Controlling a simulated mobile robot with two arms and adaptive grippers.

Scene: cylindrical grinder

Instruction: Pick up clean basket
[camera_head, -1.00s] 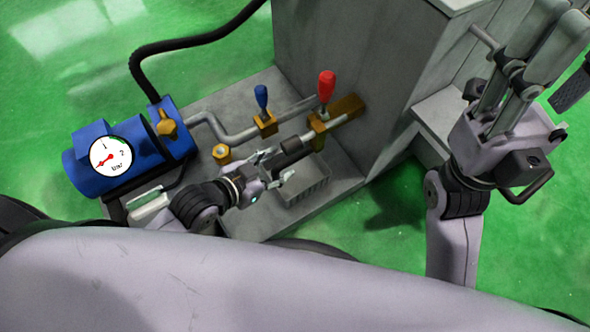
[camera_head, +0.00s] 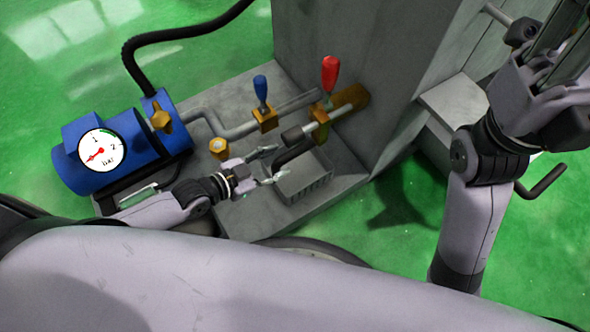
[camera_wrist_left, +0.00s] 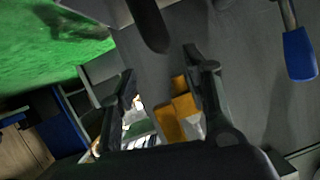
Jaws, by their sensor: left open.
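The clean basket is a small grey basket (camera_head: 303,180) with slotted sides, standing on the machine's grey base plate, below the pipe with the red lever. My left gripper (camera_head: 275,165) is at the basket's left side in the head view, with its fingers spread towards it. It is open and holds nothing that I can see; I cannot tell whether it touches the basket. In the left wrist view my open left gripper (camera_wrist_left: 160,65) shows both dark fingers, and I cannot make out the basket there.
A blue pump with a gauge (camera_head: 101,150) stands left of my gripper. A blue lever (camera_head: 261,88) and a red lever (camera_head: 330,74) rise from brass valves behind it. A dark pipe end (camera_head: 292,136) hangs close above. The grey machine wall (camera_head: 345,60) stands behind.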

